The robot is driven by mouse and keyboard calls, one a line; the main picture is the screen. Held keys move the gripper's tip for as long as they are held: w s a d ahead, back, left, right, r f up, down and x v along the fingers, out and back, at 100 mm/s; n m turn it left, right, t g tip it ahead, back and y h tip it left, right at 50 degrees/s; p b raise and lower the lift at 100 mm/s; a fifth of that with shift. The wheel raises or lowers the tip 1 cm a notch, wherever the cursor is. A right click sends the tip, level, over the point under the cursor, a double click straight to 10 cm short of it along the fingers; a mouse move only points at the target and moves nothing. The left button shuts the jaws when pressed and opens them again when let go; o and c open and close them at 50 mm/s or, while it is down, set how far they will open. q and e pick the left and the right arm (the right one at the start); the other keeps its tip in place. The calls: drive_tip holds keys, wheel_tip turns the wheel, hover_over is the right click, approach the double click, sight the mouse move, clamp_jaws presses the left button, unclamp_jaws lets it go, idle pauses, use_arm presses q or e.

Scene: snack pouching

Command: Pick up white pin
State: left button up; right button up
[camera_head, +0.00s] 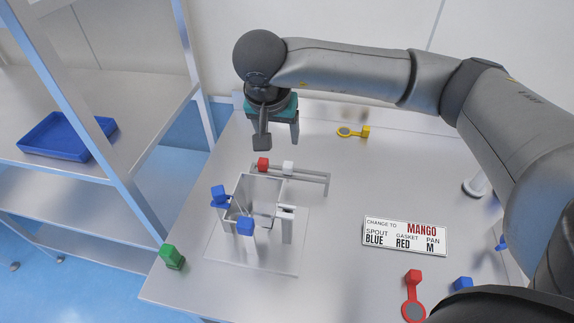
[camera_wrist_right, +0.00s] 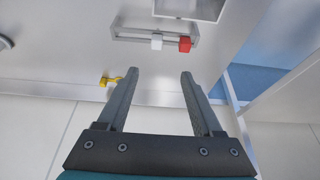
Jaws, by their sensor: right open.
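The white pin (camera_head: 288,167) shows as a small white cube-shaped head on a grey metal rail, just right of the red pin (camera_head: 263,163). In the right wrist view the white pin (camera_wrist_right: 156,42) sits beside the red one (camera_wrist_right: 184,44) on the same rail. My right gripper (camera_head: 277,143) is open and empty, above and behind the rail; it also shows in the right wrist view (camera_wrist_right: 161,76), its fingers apart and short of the pins. My left gripper is not in view.
A metal hopper (camera_head: 256,185) with blue blocks (camera_head: 245,226) stands in front of the rail. A green block (camera_head: 171,256) is at the left edge. A sign (camera_head: 404,237), a red tagged piece (camera_head: 413,295) and a yellow one (camera_head: 354,132) lie on the table. A blue tray (camera_head: 66,134) is on the shelf.

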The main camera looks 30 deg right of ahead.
hover_over(288, 164)
drive_tip(key=s+a, duration=0.2)
wheel_tip(288, 164, down, 9)
drive_tip(key=shift+p+x, duration=0.35)
drive_tip(key=shift+x, duration=2.2)
drive_tip(key=shift+s+d, duration=0.15)
clamp_jaws()
